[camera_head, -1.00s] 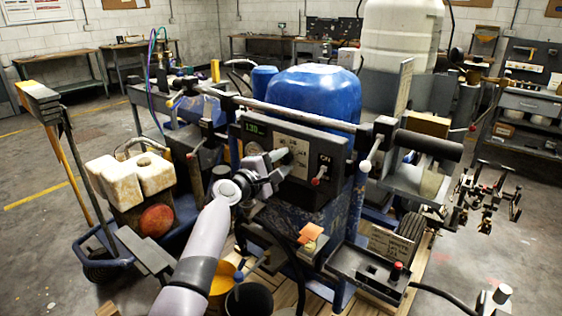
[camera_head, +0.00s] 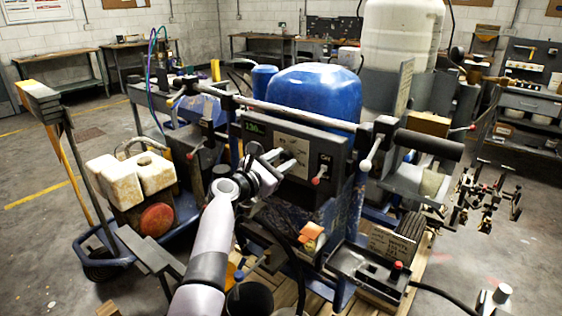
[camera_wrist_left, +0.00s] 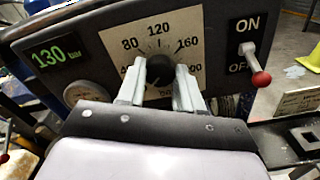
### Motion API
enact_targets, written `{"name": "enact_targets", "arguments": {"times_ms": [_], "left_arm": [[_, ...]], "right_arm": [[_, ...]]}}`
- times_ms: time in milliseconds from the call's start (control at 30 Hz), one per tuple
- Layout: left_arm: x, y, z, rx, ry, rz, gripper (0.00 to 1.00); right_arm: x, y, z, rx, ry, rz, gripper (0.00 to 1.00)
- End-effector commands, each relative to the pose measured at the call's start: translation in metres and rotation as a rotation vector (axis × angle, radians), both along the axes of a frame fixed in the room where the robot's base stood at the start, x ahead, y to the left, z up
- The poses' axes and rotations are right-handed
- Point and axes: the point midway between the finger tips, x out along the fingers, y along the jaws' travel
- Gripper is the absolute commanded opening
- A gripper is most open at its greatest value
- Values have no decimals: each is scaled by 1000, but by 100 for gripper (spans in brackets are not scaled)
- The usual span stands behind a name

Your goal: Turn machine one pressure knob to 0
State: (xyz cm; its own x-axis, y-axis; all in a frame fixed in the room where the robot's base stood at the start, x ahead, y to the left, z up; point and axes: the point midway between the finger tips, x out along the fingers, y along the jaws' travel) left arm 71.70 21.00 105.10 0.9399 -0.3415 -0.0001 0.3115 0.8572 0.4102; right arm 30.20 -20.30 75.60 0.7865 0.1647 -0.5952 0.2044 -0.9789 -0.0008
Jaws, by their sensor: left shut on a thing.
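The pressure knob (camera_wrist_left: 158,72) is a dark round knob on the white dial plate (camera_wrist_left: 188,28) of the machine's grey panel. The dial shows 80, 120 and 160 among its numbers. A green display (camera_wrist_left: 57,53) reads 130 bar; it also shows in the head view (camera_head: 256,128). My left gripper (camera_wrist_left: 160,84) is shut on the knob, one finger on each side, seen from behind in the left wrist view. In the head view my left gripper (camera_head: 284,160) reaches the panel and hides the knob. My right gripper is not in view.
An ON/OFF switch (camera_wrist_left: 261,79) with a red tip is right of the dial. A metal bar (camera_head: 290,114) crosses above the panel, ending in a black grip (camera_head: 428,145). A blue tank (camera_head: 314,92) stands behind. White jugs (camera_head: 130,177) stand at left.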

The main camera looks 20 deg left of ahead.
Motion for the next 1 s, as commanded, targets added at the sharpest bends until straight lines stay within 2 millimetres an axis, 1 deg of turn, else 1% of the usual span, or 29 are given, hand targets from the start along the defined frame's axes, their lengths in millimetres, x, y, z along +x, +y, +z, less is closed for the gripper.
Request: {"name": "enact_targets", "arguments": {"times_ms": [300,700,733,767,800,1000], "left_arm": [[0,-1,-1,-73,28,-1,5],[0,0,-1,-78,30,-1,5],[0,0,-1,-78,30,-1,38],[0,0,-1,-78,30,-1,48],[0,0,-1,-78,30,-1,61],[0,0,0,-77,28,-1,61]], "right_arm": [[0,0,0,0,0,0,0],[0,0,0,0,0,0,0],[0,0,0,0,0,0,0],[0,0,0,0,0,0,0],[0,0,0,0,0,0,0],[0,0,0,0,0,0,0]]}}
